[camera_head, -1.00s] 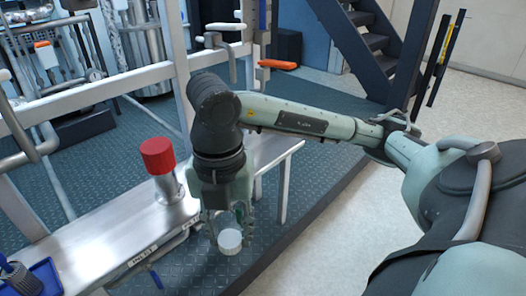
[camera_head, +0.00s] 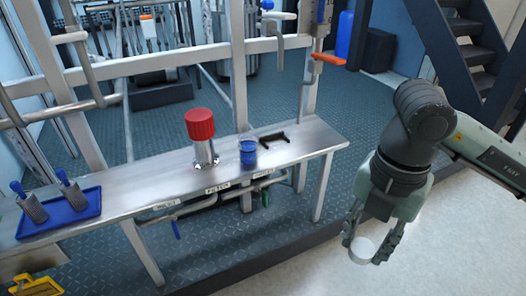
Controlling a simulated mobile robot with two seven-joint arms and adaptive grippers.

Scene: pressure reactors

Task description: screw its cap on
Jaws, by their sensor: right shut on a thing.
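My right gripper (camera_head: 372,246) is at the right, off the bench's end and over the pale floor. Its fingers point down and are shut on a round white cap (camera_head: 361,251). On the bench stands a metal cylinder (camera_head: 205,153) with a wide red top (camera_head: 199,124). A small blue container (camera_head: 248,152) stands upright to the right of it; whether its top is open I cannot tell. The gripper is well apart from both. My left gripper is not in view.
The metal bench (camera_head: 130,187) has a blue tray (camera_head: 62,222) at its left, holding two grey pieces with blue handles. A black bracket (camera_head: 274,138) lies near the right end. Frame posts and rails stand behind. A yellow item (camera_head: 36,286) is at the lower left.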

